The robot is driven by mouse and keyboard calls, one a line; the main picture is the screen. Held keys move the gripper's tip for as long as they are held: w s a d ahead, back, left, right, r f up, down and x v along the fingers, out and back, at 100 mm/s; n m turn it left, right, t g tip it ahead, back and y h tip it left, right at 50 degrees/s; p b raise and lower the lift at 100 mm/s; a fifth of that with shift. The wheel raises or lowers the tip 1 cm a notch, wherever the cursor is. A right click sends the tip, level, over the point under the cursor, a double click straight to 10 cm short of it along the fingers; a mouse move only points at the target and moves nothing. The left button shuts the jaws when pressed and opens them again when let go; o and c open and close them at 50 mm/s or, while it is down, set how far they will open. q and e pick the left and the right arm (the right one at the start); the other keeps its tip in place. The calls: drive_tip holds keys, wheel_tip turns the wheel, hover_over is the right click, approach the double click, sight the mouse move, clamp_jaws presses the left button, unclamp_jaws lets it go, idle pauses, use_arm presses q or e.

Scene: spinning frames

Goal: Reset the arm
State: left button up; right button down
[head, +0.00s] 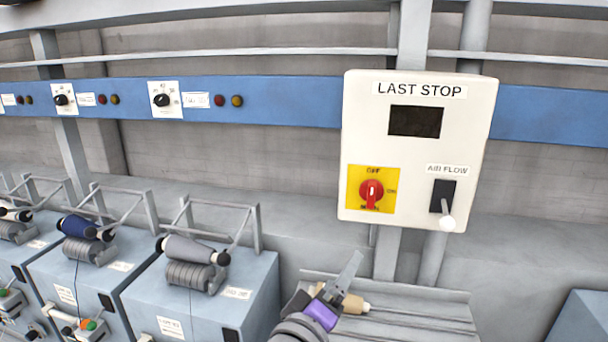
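One of my grippers (346,274) shows at the bottom centre of the head view, its arm coming up from the bottom edge, left of the middle; I take it to be my left one. A grey finger points up and to the right. My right gripper is not in view.
A white "LAST STOP" panel (420,160) on the wall carries a red rotary switch (371,192) and an air flow lever (447,212). Blue-grey machines (205,300) with bobbins stand at left. A slatted grey surface (420,305) lies behind the gripper. A blue rail (285,100) crosses the wall.

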use_arm(q)
drive_tip(key=s+a+f+m+g+y, duration=0.2)
drive_tip(key=s+a+f, duration=0.3)
drive_tip(key=a+f, duration=0.3)
drive_tip(key=s+a+f+m+g+y, duration=0.2)
drive_tip(key=s+a+f+g+y, duration=0.1)
drive_tip(key=a+f, duration=0.6)
drive_tip(key=s+a+f+m+g+y, duration=0.2)
drive_tip(key=s+a+f, duration=0.6)
drive_tip(key=f, duration=0.7)
drive_tip(key=shift+a+g+y, duration=0.3)
drive_tip(key=shift+g+y, duration=0.4)
drive_tip(key=shift+g, duration=0.5)
